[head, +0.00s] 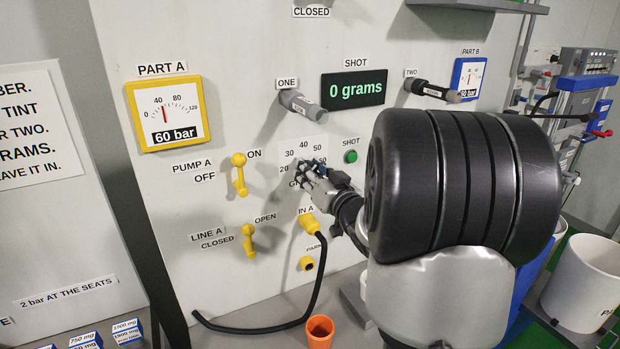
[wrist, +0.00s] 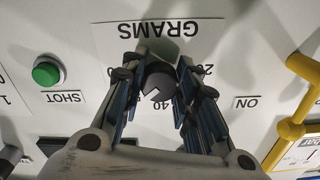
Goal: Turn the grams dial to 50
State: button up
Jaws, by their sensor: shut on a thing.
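The grams dial (wrist: 158,80) is a dark round knob on a white scale plate (head: 306,150), under the shot display (head: 354,89). In the wrist view, which is upside down, it sits between the two fingers of my gripper (wrist: 160,74), which is shut on it. A pale notch on the knob faces the 40 mark; its exact reading is hard to tell. The fingers cover some of the numbers. In the head view my gripper (head: 311,172) is at the panel and hides the dial. The display reads 0 grams.
A green shot button (head: 351,156) is right of the dial. The yellow pump A lever (head: 240,174) is to its left. The yellow IN A fitting (head: 309,222) with a black hose is below.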

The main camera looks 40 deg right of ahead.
jog(key=shift+n, duration=0.4)
jog(key=o, duration=0.9)
jog(key=shift+f, duration=0.1)
jog(key=shift+o, duration=0.8)
jog(key=shift+s+a+f, duration=0.1)
jog(key=shift+s+f, duration=0.45)
jog(key=shift+s, duration=0.05)
jog(key=shift+o, duration=0.3)
jog(key=r+v, duration=0.1)
jog(key=v, duration=0.7)
jog(key=shift+s+r, duration=0.35)
jog(key=shift+f+v, duration=0.2)
jog(key=shift+v, duration=0.85)
